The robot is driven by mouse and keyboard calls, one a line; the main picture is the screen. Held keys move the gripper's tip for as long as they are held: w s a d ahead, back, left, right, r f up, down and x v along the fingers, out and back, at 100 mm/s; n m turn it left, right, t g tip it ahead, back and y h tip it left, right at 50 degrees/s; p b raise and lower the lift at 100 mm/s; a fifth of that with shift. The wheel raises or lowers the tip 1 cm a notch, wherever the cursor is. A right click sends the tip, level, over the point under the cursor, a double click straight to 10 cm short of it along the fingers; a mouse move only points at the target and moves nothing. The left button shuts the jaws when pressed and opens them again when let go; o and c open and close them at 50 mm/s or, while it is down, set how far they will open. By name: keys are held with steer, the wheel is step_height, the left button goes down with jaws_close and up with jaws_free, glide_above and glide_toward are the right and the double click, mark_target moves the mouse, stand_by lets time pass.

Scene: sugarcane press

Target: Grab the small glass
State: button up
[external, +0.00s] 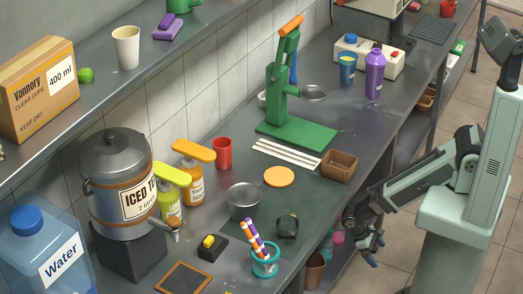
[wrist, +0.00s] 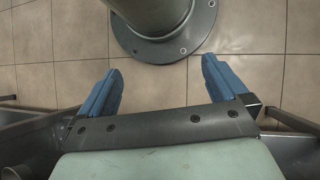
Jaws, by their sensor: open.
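A small, dark, see-through vessel (external: 288,226), which looks like the small glass, stands on the grey counter (external: 325,200) near its front edge. It is right of the steel pot and behind the teal straw holder; I cannot be sure of its material. My gripper (external: 376,252) hangs off the counter's front edge, to the right of and apart from the vessel, pointing down. In the wrist view my gripper (wrist: 160,68) has its blue fingers wide apart with nothing between them. The glass does not show in the wrist view.
Near the vessel are a steel pot (external: 244,202), a teal holder with striped straws (external: 265,262) and a black box with a yellow top (external: 212,247). A green press (external: 288,105) and brown tray (external: 339,166) stand farther back. A lower shelf holds cups (external: 314,270).

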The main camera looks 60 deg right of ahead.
steer(key=s+a+r+n+t+h, duration=0.1)
steer(key=a+r, duration=0.4)
steer(key=a, duration=0.7)
steer(key=s+a+r+n+t+h, duration=0.1)
steer(key=a+r+n+h, duration=0.1)
steer(key=a+r, duration=0.65)
steer(key=w+a+r+n+t+y, duration=0.1)
steer(key=w+a+r, duration=0.1)
steer(key=a+r, duration=0.5)
steer(key=w+a+r+t+y, duration=0.15)
steer(key=a+r, duration=0.25)
steer(key=a, duration=0.7)
steer(key=w+a+r+n+t+y, duration=0.1)
steer(key=a+r, duration=0.4)
steer(key=a, duration=0.3)
step_height(320, 180, up, 21)
steer(key=m+t+y, duration=0.1)
steer(key=m+y, duration=0.1)
steer(key=m, duration=0.4)
glide_above(287, 228)
steer(key=a, duration=0.2)
step_height(287, 228, down, 8)
steer(key=shift+a+f, duration=0.1)
steer(key=shift+a, duration=0.05)
steer(key=shift+s+f, duration=0.2)
steer(key=shift+f, duration=0.7)
steer(key=shift+s+f, duration=0.25)
steer(key=shift+f, duration=0.6)
steer(key=shift+s+f, duration=0.2)
steer(key=shift+f, duration=0.7)
